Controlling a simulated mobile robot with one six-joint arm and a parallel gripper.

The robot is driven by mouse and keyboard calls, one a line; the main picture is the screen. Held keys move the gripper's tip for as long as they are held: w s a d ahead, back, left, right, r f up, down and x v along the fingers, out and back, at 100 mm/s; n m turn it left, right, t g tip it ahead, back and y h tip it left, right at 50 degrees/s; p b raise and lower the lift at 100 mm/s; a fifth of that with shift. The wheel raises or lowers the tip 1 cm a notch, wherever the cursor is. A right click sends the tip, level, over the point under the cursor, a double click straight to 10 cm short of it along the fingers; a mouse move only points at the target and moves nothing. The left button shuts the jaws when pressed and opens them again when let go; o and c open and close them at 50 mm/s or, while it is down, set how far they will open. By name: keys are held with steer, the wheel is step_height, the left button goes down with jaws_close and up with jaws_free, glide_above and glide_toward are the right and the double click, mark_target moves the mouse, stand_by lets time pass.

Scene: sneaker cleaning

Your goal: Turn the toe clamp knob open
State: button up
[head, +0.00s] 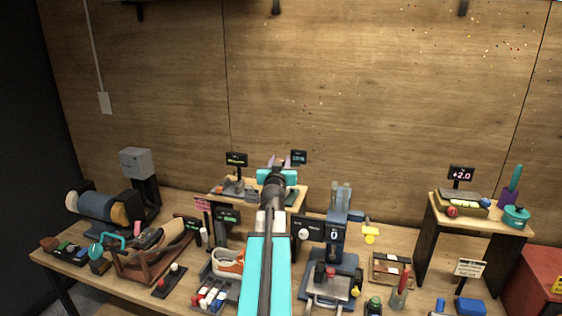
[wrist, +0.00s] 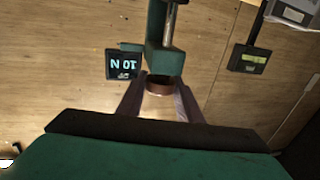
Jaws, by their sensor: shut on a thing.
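In the wrist view a brown, round knob (wrist: 159,84) sits at the end of a dark green clamp block (wrist: 165,58) with a metal rod (wrist: 170,22). I take it for the toe clamp knob. My gripper (wrist: 159,90) has one finger on each side of the knob and is shut on it. In the head view my gripper (head: 279,161) is at the small raised shelf (head: 299,200) at the back of the bench. My own arm and gripper body hide the knob and most of the clamp there.
A small dark display (wrist: 122,65) is left of the clamp in the wrist view. Another display with green text (wrist: 249,59) is to the right.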

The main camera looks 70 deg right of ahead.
steer(key=shift+f, duration=0.3)
steer(key=o, duration=1)
steer(key=shift+a+r, duration=0.1)
steer(key=shift+o, duration=0.2)
steer(key=shift+r, duration=0.1)
steer(key=shift+a, duration=0.1)
steer(key=b+v, duration=0.3)
steer(key=v, duration=0.2)
steer(key=shift+s+a, duration=0.15)
steer(key=shift+a, duration=0.05)
steer(key=shift+b, duration=0.6)
steer(key=b, duration=0.4)
steer(key=shift+s+a, duration=0.25)
steer(key=shift+a, duration=0.15)
